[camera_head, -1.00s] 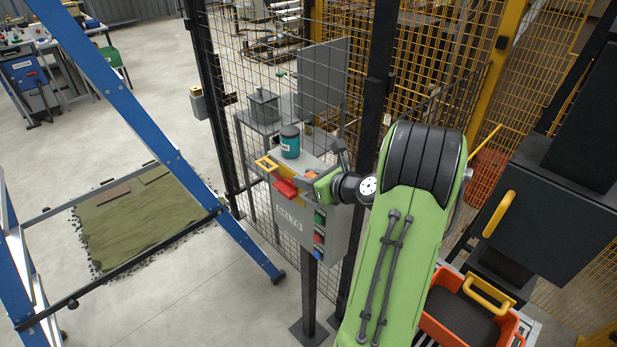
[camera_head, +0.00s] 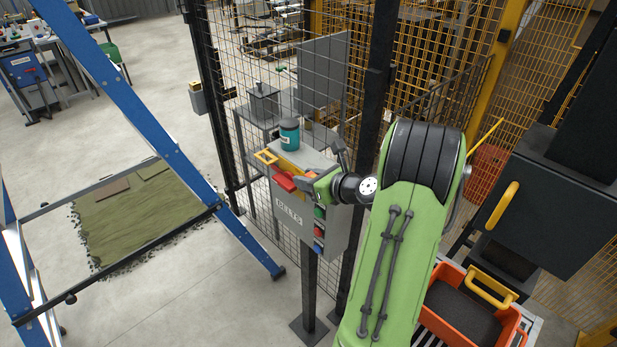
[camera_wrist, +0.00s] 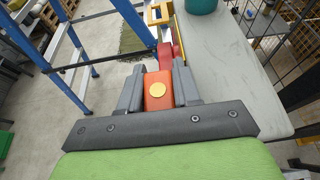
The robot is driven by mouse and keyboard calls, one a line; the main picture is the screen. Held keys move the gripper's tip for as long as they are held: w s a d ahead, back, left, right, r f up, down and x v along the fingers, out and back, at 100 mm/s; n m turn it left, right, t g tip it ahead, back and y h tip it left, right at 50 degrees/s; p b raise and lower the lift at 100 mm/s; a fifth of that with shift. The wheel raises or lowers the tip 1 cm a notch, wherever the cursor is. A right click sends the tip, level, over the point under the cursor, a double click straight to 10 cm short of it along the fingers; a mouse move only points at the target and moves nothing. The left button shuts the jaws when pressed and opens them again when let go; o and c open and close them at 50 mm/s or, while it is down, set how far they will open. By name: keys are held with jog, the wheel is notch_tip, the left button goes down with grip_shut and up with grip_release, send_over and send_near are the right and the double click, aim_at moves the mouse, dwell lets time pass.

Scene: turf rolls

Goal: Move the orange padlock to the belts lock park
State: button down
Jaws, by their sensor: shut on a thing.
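The orange padlock (camera_wrist: 157,90), with a round brass-coloured disc on it, sits between the two grey jaws of my gripper (camera_wrist: 158,92) in the wrist view. My gripper is shut on it. In the head view my gripper (camera_head: 309,185) is at the upper front of the grey box labelled BELTS (camera_head: 290,213), beside its red handle (camera_head: 284,183), and largely hides the padlock. In the wrist view the red handle (camera_wrist: 166,54) lies just beyond the padlock; I cannot tell whether they touch.
A teal canister (camera_head: 289,135) stands on top of the box, near a yellow loop (camera_head: 266,157). Mesh fencing (camera_head: 230,90) rises behind. A blue frame (camera_head: 150,125) stands at left, and an orange crate (camera_head: 438,312) at lower right.

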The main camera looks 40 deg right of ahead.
jog(key=c, duration=0.7)
grip_release()
jog(key=v, duration=1.5)
jog(key=shift+s+r, duration=0.15)
jog(key=shift+s, duration=0.15)
